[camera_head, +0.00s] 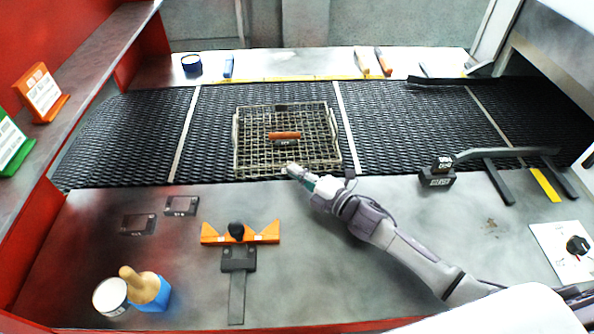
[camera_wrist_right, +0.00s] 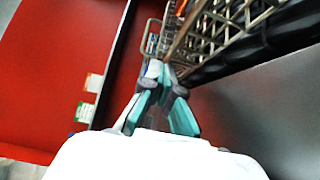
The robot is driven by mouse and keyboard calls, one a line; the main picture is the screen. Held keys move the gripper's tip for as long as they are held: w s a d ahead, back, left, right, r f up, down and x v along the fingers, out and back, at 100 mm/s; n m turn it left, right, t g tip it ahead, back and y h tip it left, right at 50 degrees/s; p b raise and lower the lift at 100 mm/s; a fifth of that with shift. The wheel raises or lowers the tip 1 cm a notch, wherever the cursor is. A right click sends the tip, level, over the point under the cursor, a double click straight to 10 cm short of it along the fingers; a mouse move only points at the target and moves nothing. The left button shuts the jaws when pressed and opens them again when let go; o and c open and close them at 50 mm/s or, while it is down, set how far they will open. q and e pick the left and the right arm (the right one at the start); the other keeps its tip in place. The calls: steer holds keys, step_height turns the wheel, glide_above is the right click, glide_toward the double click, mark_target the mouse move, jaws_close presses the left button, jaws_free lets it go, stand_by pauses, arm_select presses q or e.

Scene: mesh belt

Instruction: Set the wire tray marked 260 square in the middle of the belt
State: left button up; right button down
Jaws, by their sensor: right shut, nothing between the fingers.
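The wire tray (camera_head: 237,150) lies on the black mesh belt (camera_head: 140,130), between two pale cross lines and closer to the right one. An orange bar (camera_head: 284,135) and a small dark label sit on it; I cannot read the label clearly. In the right wrist view, part of the tray's wire side (camera_wrist_right: 205,42) shows close up. My right gripper (camera_head: 293,170) is shut and empty at the tray's near edge; its fingers also show in the wrist view (camera_wrist_right: 166,76). I cannot tell whether they touch the wire. My left gripper is not in view.
An orange notched block (camera_head: 212,235) with a black knob stands on the near table. A blue block with a wooden knob (camera_head: 151,291) and a white-topped tin (camera_head: 110,296) are at front left. A black block (camera_head: 437,179) and dark bars lie at right.

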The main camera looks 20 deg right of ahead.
mark_target(296, 156)
steer(key=w+b, duration=0.1)
steer(key=w, duration=0.2)
steer(key=w+d+b, duration=0.1)
steer(key=w, duration=0.1)
steer(key=w+b, duration=0.2)
steer(key=w, duration=0.1)
steer(key=shift+w+d+f, duration=0.15)
steer(key=shift+w+d, duration=0.2)
steer(key=shift+d, duration=0.05)
steer(key=shift+w, duration=0.15)
steer(key=shift+r, duration=0.2)
steer(key=shift+f, duration=0.1)
